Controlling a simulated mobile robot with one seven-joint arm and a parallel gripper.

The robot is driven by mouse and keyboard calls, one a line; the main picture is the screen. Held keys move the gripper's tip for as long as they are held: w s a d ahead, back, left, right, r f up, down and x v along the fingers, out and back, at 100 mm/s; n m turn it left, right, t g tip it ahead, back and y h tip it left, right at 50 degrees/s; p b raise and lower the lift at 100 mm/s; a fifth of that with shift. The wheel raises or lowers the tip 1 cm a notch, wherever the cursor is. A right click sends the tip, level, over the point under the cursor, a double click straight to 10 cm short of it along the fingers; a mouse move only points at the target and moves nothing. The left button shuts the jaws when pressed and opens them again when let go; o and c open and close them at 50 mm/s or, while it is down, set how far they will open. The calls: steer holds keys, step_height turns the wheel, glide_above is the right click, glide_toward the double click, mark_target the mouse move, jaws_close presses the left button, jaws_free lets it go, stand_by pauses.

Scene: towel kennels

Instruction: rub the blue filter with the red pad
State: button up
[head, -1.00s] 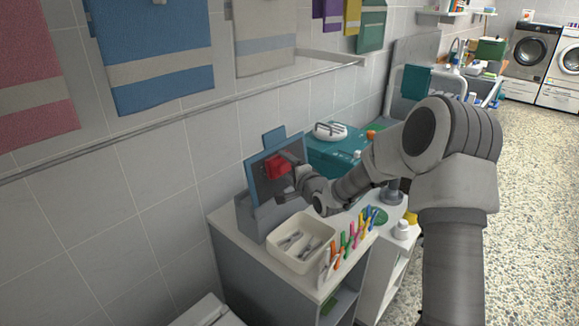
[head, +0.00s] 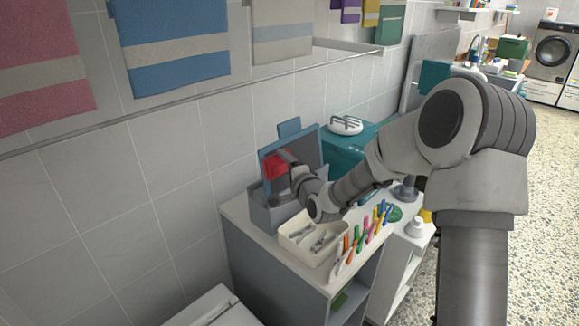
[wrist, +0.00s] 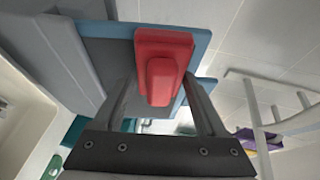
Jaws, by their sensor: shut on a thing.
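The blue filter (head: 306,152) is a panel with a blue frame, a dark grey face and a tab on top. It stands upright, slightly tilted, in a grey holder (head: 266,212) on the counter. The red pad (head: 276,164) is against the left part of the filter's face; it also shows in the wrist view (wrist: 163,52). My gripper (head: 294,176) is shut on the red pad's handle, in front of the filter. In the wrist view my gripper's fingers (wrist: 165,90) flank the handle. The pad seems to touch the filter face; exact contact is hidden.
A cream tray (head: 292,244) with metal tools and a row of coloured clips (head: 364,236) sit in front of the holder. A teal box (head: 350,150) with a white brush (head: 346,124) stands behind. Towels (head: 174,46) hang on the wall at left.

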steer(key=shift+a, duration=0.15)
steer(key=s+d+r+p, duration=0.1)
steer(key=s+d, duration=0.3)
steer(key=shift+d, duration=0.15)
stand_by(0.5)
steer(key=shift+s+r, duration=0.1)
steer(key=shift+s, duration=0.05)
steer(key=shift+s+d+r+p, duration=0.25)
steer(key=shift+s+d+p, duration=0.45)
steer(key=shift+s+d, duration=0.35)
